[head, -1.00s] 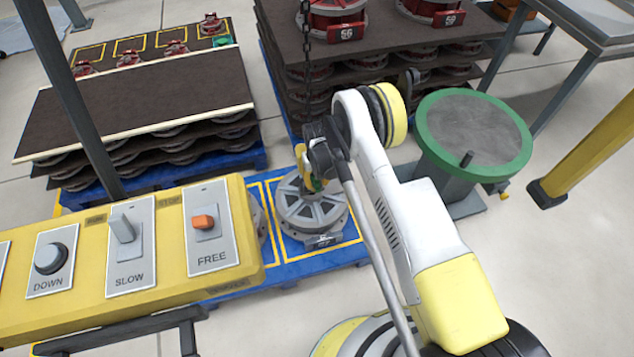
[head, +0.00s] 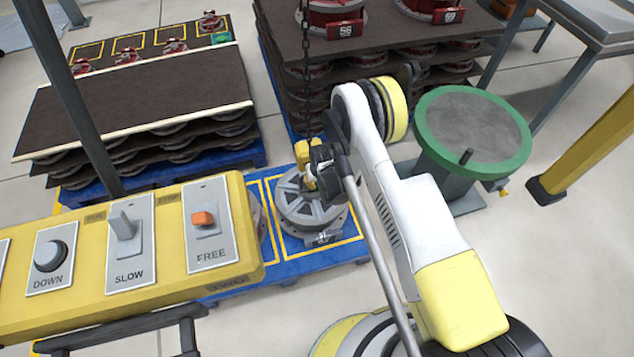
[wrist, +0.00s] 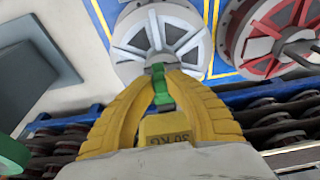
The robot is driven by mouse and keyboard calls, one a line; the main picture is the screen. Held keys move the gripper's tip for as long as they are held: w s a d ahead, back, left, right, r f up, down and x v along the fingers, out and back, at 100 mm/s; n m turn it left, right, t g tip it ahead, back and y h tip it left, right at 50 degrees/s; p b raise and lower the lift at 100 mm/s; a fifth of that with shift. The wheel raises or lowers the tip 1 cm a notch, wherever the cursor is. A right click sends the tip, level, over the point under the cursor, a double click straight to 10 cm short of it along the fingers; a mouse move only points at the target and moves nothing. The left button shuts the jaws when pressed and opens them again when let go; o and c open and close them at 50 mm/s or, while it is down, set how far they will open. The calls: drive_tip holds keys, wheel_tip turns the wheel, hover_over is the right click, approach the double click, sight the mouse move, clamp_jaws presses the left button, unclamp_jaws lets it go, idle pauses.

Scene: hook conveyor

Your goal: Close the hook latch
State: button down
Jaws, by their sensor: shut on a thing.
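A yellow hook block (head: 302,170) hangs on a dark chain (head: 306,95) above a grey wheel-like part (head: 311,207). The grey part (wrist: 160,35) lies just beyond the tips. In the head view my gripper (head: 317,172) is beside the block and mostly hidden by my own arm. The hook itself is mostly hidden, and I cannot tell how far the latch is closed.
A yellow control panel (head: 75,240) with a SLOW lever and an orange FREE switch (head: 204,218) is at the lower left. A green-rimmed round table (head: 472,130) stands right of my arm. Stacked pallets (head: 130,105) fill the back. A yellow post (head: 585,155) is at the right.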

drive_tip(key=c, duration=1.4)
unclamp_jaws()
drive_tip(key=v, duration=1.2)
